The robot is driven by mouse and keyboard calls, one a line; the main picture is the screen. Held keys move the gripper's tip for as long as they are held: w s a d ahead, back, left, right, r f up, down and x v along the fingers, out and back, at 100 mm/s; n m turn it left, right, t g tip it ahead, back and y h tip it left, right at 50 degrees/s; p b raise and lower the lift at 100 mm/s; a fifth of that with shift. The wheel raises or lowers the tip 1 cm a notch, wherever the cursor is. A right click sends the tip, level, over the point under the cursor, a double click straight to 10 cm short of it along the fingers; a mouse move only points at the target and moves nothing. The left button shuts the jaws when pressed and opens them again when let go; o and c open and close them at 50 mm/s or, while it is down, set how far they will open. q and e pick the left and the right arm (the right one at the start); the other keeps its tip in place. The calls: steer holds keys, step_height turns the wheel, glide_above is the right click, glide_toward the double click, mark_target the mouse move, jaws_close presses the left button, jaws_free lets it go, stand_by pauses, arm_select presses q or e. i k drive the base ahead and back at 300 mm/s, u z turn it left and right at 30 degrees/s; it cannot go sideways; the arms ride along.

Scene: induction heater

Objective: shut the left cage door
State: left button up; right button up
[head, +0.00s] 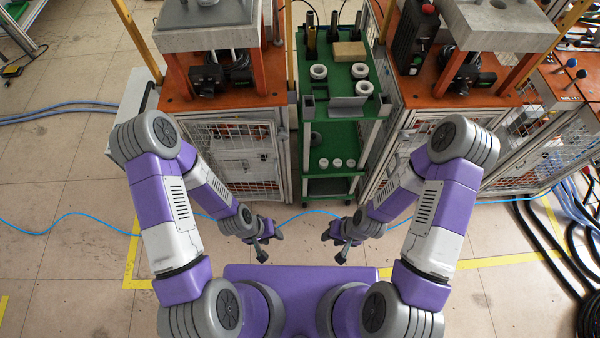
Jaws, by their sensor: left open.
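The left cage door (262,163) is a white wire-mesh panel in a light metal frame. It is at the front of the left machine's cabinet, below the orange top. My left forearm covers part of its left side, and I cannot tell how far it stands ajar. My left gripper (269,247) is open and empty, in front of and below the door, apart from it. My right gripper (335,247) also looks open and empty, to the right of the left one, over the floor.
A green cart (318,112) with white rings and a small box stands between the two machines. The right machine (468,98) has its own mesh cage. A thin blue hose (70,214) crosses the floor, and black cables (541,262) lie at right.

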mark_target(189, 137)
steer(key=z, duration=0.1)
steer(key=k, duration=0.55)
steer(key=u, duration=0.8)
steer(key=i, duration=0.5)
